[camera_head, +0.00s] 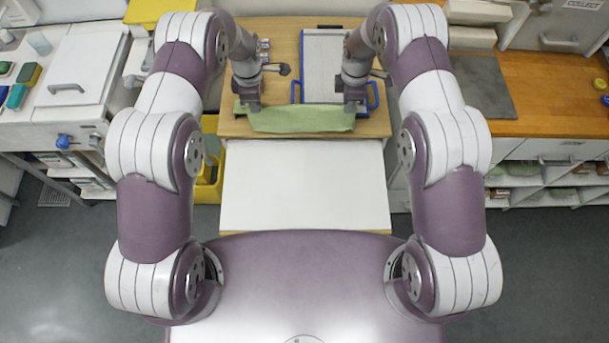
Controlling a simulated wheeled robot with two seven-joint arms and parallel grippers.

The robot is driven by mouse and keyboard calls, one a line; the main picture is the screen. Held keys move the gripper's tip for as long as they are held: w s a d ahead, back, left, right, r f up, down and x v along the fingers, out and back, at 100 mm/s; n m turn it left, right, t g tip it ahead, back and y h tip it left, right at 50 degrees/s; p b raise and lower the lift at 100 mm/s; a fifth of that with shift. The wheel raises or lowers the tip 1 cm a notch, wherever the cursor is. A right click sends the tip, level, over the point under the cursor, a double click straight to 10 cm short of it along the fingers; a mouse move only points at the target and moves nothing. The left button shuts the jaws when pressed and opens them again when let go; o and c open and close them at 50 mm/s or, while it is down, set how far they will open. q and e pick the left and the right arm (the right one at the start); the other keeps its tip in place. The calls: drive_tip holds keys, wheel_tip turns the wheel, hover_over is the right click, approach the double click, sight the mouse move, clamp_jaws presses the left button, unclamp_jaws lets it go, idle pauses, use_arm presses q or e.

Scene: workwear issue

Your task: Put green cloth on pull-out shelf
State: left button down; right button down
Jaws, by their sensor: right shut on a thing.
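The green cloth (300,119) is stretched out crosswise near the front edge of the wooden table. My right gripper (352,109) is shut on the cloth's right end. My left gripper (252,105) is at the cloth's left end, touching or just over it; its fingertips are too small and hidden to show whether they grip. Whether the cloth rests on the table or hangs just above it is unclear. The white pull-out shelf (305,190) extends from under the table toward me and is bare.
A board with blue handles (323,60) lies on the wooden table (275,32) behind the cloth. A yellow bin (207,180) stands left of the shelf. A grey mat (482,85) lies on the right counter. A white lidded box (80,68) is on the left.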

wheel_tip(320, 180, down, 12)
drive_tip(key=d+b, duration=0.1)
drive_tip(key=b, duration=0.9)
drive_tip(key=shift+r, duration=0.2)
